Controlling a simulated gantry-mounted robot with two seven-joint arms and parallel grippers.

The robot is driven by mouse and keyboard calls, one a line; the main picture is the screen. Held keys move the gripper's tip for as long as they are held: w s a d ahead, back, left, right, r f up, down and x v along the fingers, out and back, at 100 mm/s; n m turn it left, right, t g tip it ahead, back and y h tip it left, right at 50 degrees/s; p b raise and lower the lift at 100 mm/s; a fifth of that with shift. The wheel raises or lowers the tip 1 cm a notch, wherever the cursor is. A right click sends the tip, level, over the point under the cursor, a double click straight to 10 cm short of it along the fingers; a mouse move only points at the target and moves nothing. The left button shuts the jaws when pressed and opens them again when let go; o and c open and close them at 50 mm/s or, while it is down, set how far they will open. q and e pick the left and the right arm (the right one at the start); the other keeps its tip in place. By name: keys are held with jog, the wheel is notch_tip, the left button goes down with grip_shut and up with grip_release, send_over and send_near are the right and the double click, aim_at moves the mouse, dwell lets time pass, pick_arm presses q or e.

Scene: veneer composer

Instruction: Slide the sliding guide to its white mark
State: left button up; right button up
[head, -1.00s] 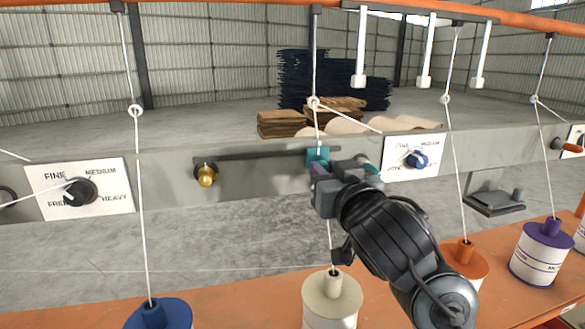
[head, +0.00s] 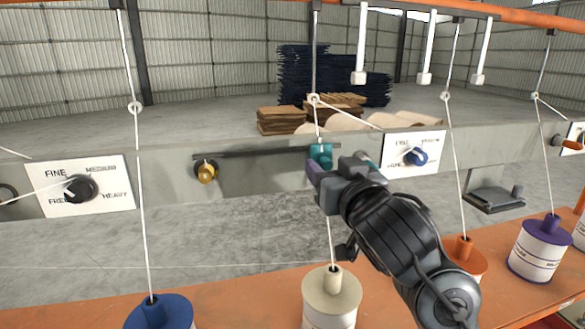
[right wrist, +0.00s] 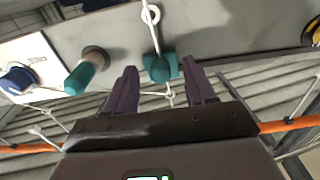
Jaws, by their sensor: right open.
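The sliding guide is a small teal block (head: 320,155) on the grey rail panel, at the right part of a dark slot (head: 262,154). A white thread runs through it. My right gripper (head: 328,170) is just in front of it. In the right wrist view the guide (right wrist: 160,67) lies between the tips of the open purple fingers (right wrist: 162,78), with a gap on each side; I cannot tell whether either finger touches it. A white mark cannot be made out in these views. My left gripper is not in view.
A teal knob (right wrist: 85,75) stands beside the gripper, and a blue dial (head: 416,157) is to its right. A brass knob (head: 206,171) is below the slot's left end. Threads rise from several spools, including a cream one (head: 331,298), on the orange table.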

jog(key=shift+s, duration=0.15)
jog(key=shift+v, duration=2.35)
jog(key=shift+s, duration=0.1)
